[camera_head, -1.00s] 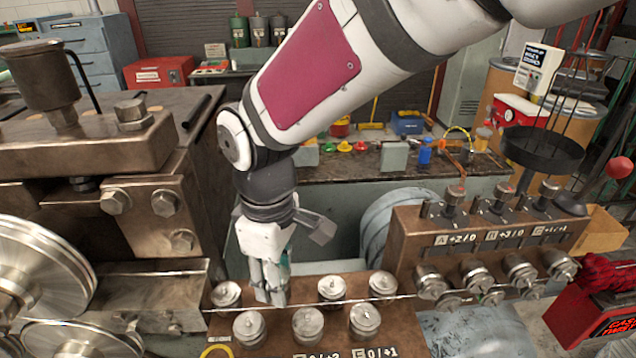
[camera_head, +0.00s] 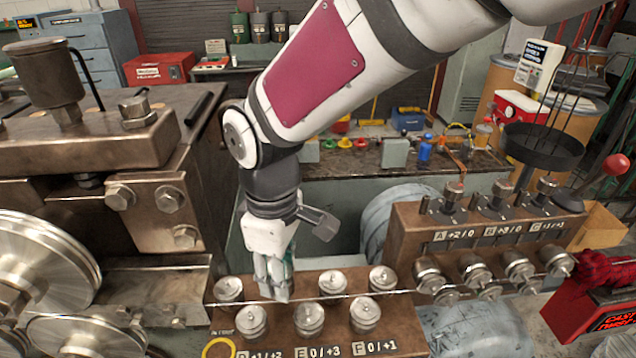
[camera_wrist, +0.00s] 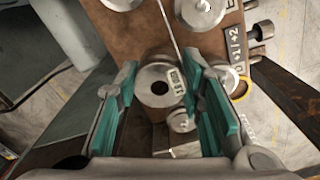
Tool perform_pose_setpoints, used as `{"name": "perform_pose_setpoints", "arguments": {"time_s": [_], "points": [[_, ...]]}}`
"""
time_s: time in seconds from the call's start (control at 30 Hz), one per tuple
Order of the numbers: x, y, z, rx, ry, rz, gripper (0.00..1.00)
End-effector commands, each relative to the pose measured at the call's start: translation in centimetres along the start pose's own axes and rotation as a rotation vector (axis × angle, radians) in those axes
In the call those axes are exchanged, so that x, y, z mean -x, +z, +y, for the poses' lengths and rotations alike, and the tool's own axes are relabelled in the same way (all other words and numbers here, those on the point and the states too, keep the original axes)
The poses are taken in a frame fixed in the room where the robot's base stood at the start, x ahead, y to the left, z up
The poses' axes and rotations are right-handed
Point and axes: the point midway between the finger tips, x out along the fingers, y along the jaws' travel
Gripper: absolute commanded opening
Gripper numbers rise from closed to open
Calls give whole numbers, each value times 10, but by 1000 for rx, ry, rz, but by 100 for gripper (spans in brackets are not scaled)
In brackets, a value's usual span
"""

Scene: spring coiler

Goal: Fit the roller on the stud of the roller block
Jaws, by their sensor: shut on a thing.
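My gripper (camera_wrist: 160,92) is shut on a steel roller (camera_wrist: 148,76), with teal finger pads on either side of it. The roller's dark centre hole faces the wrist camera, and a small paper tag lies across its right side. In the head view, my gripper (camera_head: 277,294) points down over the back row of the brown roller block (camera_head: 400,338), between two fitted rollers. The held roller and the stud below it are hidden there by the fingers. The block (camera_wrist: 140,42) also shows beneath the roller in the wrist view. I cannot tell whether roller and stud touch.
Fitted rollers stand close by: one left (camera_head: 228,290), one right (camera_head: 332,284) and several in the front row (camera_head: 309,320). A thin wire runs between the rows. A second block (camera_head: 400,240) with rollers and knobs stands right. Large wheels (camera_head: 45,265) stand left.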

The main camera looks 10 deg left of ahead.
Motion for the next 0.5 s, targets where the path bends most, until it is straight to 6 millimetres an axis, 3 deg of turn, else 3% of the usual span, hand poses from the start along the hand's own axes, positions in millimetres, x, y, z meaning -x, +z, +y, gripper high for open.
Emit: {"name": "perform_pose_setpoints", "arguments": {"time_s": [0.5], "points": [[-6, 0, 0, 0, 0, 0, 0]]}}
